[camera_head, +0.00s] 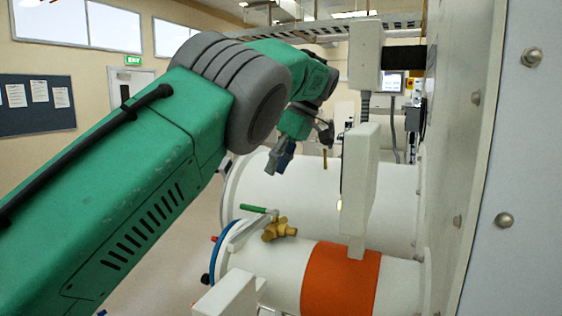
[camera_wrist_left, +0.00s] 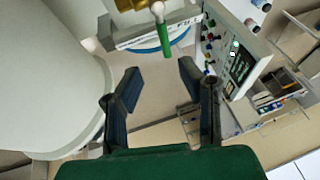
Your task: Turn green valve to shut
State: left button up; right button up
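The green valve has a green lever (camera_head: 253,208) and a brass body (camera_head: 279,230) on top of the white cylinder in the head view. The lever lies roughly level and points left from the body. In the left wrist view the green lever (camera_wrist_left: 164,40) is at the top centre, with part of the brass body (camera_wrist_left: 132,4) at the edge. My left gripper (camera_head: 279,159) is above the valve and apart from it. In the left wrist view its dark fingers (camera_wrist_left: 160,83) are spread, with nothing between them. My right gripper is not in view.
The white cylinder has an orange band (camera_head: 340,280) and a blue ring (camera_head: 218,258). A larger white cylinder (camera_head: 310,195) lies behind. A white box on a post (camera_head: 360,175) stands right of the valve. The left wrist view shows a control panel (camera_wrist_left: 222,32) at the right.

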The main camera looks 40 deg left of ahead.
pick_arm(q)
jog(key=shift+v, duration=0.9)
